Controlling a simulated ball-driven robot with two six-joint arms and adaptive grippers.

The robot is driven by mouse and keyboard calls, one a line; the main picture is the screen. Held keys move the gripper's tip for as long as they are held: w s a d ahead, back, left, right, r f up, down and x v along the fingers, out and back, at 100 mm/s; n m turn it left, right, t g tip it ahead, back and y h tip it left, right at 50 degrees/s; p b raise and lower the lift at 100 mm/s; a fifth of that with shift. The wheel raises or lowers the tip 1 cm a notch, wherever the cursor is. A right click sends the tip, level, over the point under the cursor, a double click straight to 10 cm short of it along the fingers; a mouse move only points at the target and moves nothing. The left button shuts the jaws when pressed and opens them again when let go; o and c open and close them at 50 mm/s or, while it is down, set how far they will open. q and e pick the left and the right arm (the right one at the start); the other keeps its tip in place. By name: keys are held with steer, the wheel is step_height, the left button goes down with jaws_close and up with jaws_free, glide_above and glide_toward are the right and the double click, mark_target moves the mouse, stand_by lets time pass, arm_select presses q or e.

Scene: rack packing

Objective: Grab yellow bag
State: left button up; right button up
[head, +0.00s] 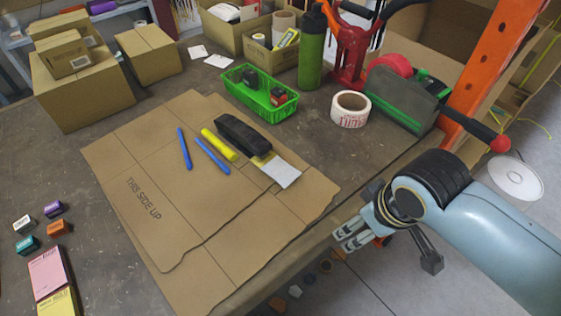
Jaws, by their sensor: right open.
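I cannot make out a yellow bag in the head view. The yellow things that show are a thick yellow marker (219,145) on the flat cardboard, a small yellow pack (57,304) at the bottom left edge, and a small yellow item (287,38) in a carton at the back. My right gripper (342,236) is open and empty, just past the cardboard's right side at the table's front edge. It is well apart from all three. My left gripper is not in view.
Flat cardboard (150,200) covers the table's middle, with blue pens (212,156) and a black brush (243,135) on it. A green basket (262,101), green bottle (311,50), tape roll (350,108) and tape dispenser (402,98) stand behind. Closed cartons (85,90) stand back left.

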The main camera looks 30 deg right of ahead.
step_height(320, 180, up, 7)
steer(key=w+p, duration=0.2)
step_height(320, 180, up, 2)
steer(key=n+g+y, duration=0.1)
steer(key=n+g, duration=0.1)
steer(key=g, duration=0.1)
glide_above(282, 169)
steer(key=f, duration=0.4)
steer(key=shift+s, duration=0.35)
steer(key=f, duration=0.6)
steer(key=shift+w, duration=0.35)
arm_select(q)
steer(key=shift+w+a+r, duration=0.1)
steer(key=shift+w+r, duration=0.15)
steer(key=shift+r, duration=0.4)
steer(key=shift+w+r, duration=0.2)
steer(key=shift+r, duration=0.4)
arm_select(e)
steer(key=c, duration=1.3)
steer(key=shift+o, duration=0.2)
